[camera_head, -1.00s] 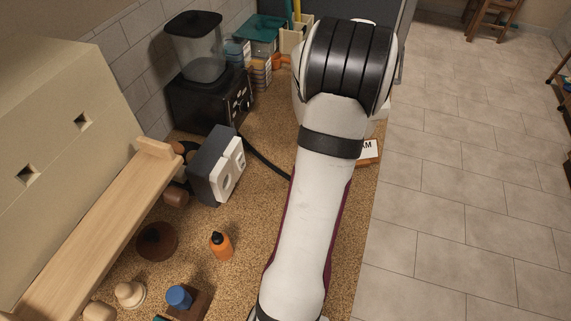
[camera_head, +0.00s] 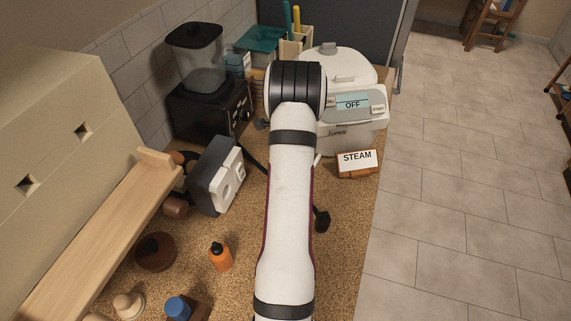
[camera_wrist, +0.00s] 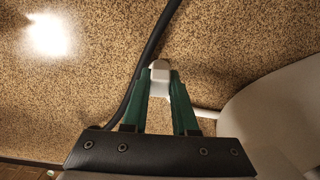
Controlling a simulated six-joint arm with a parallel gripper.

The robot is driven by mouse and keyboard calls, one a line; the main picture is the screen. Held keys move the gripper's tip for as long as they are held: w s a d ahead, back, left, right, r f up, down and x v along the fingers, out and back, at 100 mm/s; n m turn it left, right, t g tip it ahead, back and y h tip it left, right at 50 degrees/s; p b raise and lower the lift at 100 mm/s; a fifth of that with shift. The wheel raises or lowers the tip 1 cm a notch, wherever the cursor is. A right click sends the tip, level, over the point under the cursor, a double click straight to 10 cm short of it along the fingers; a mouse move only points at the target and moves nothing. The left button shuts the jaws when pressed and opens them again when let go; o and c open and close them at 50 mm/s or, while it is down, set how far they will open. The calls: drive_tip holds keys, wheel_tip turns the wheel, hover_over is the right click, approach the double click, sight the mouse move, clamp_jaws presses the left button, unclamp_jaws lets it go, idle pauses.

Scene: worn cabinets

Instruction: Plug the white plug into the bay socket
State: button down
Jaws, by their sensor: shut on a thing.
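My gripper, in the wrist view (camera_wrist: 160,88), has green fingers shut on the white plug (camera_wrist: 159,66), whose head shows between the fingertips above the speckled counter. A white cord (camera_wrist: 206,113) runs right from beside the fingers toward a white rounded body. In the head view, my arm hides the gripper and the plug. A dark grey box with a white socket face (camera_head: 228,190) stands on the counter to the left of my arm. It is tilted in the picture, and I cannot make out its openings clearly.
A black cable (camera_wrist: 152,45) passes just behind the plug in the wrist view. A white cooker (camera_head: 350,125) reading OFF and a STEAM sign (camera_head: 357,163) stand right of my arm. A black grinder (camera_head: 208,105), orange bottle (camera_head: 220,257) and wooden shelf (camera_head: 95,240) are left.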

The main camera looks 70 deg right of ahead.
drive_tip(key=shift+f, duration=0.15)
drive_tip(key=c, duration=0.7)
unclamp_jaws()
